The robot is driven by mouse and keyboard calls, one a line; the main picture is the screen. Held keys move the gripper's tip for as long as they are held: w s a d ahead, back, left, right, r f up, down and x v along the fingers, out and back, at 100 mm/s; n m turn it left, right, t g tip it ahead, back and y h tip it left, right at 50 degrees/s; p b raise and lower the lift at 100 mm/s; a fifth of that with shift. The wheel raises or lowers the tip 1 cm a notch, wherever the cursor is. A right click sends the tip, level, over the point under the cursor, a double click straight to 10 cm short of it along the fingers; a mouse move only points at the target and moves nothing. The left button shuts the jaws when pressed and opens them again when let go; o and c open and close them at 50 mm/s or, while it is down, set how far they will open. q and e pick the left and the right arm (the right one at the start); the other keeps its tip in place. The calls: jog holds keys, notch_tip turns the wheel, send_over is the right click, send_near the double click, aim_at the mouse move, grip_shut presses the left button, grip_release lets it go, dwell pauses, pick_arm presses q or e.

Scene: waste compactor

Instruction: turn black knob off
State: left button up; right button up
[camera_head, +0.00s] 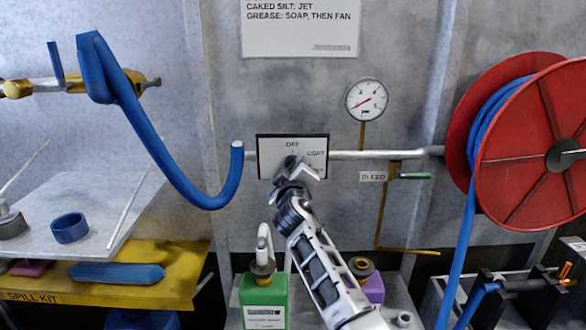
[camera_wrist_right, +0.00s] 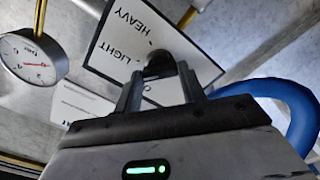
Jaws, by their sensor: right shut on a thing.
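The black knob (camera_wrist_right: 158,64) sits on a white plate (camera_wrist_right: 190,50) with HEAVY and LIGHT labels in the wrist view. In the head view the black-edged plate (camera_head: 265,157) is on the wall, with OFF at its top and LIGHT at its right; the rest is covered by my gripper. My right gripper (camera_head: 294,168) reaches the plate from below. In the wrist view the right gripper's fingers (camera_wrist_right: 160,84) are on either side of the knob, shut on it. Which label the knob points to cannot be told. My left gripper is not in view.
A pressure gauge (camera_head: 366,100) and a green-handled bleed valve (camera_head: 412,176) are right of the plate. A blue hose (camera_head: 180,185) hangs left, and a red hose reel (camera_head: 530,150) stands right. A green bottle (camera_head: 264,299) and a purple bottle (camera_head: 373,289) stand below.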

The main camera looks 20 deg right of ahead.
jog(key=shift+n+p, duration=1.35)
jog(key=shift+n, duration=2.45)
jog(key=o, duration=1)
jog(key=v, duration=1.6)
jog(key=shift+p, duration=0.4)
